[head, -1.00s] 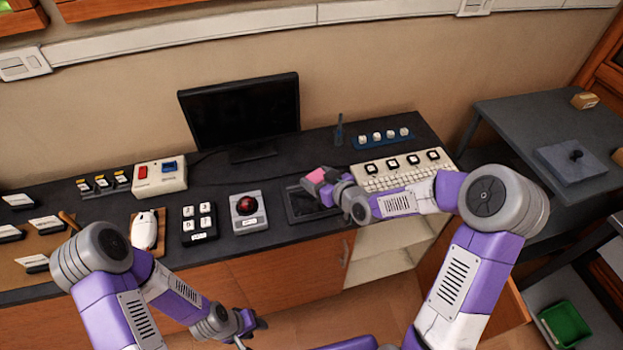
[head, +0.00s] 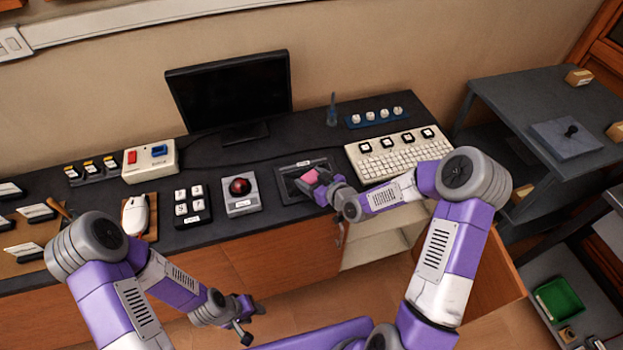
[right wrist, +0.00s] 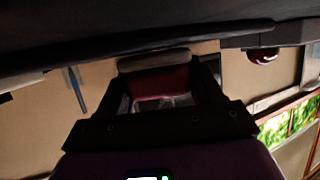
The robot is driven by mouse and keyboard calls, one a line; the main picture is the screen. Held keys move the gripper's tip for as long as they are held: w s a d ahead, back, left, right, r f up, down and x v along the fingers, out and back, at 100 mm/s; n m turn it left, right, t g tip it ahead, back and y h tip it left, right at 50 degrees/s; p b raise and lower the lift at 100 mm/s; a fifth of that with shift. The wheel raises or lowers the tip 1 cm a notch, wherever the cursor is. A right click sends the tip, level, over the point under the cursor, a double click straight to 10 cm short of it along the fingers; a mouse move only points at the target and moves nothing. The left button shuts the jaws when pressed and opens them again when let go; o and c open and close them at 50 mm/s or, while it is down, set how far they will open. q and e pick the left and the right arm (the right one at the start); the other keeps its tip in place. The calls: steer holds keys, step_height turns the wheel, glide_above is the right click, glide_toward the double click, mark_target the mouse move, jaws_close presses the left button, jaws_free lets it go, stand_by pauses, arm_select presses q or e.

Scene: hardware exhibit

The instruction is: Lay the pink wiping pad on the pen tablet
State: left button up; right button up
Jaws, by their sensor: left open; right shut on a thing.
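The pen tablet (head: 287,186) is a dark flat slab on the desk, between the trackball and the keyboard. The pink wiping pad (head: 311,177) shows over the tablet's middle to right part. My right gripper (head: 318,184) is shut on the pad and hides part of the tablet. In the right wrist view the pad (right wrist: 160,82) looks dark red between the two fingers, close to the dark desk surface. I cannot tell whether it touches the tablet. My left gripper (head: 248,322) is open and empty, low in front of the desk.
A trackball (head: 240,186) stands left of the tablet and a white keyboard (head: 400,153) to its right. Bare desk lies behind the tablet.

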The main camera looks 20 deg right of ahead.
steer(key=shift+f, duration=0.2)
steer(key=o, duration=1)
steer(key=shift+o, duration=0.2)
steer(key=shift+r, duration=0.2)
steer(key=p+v, duration=0.2)
steer(key=v, duration=1)
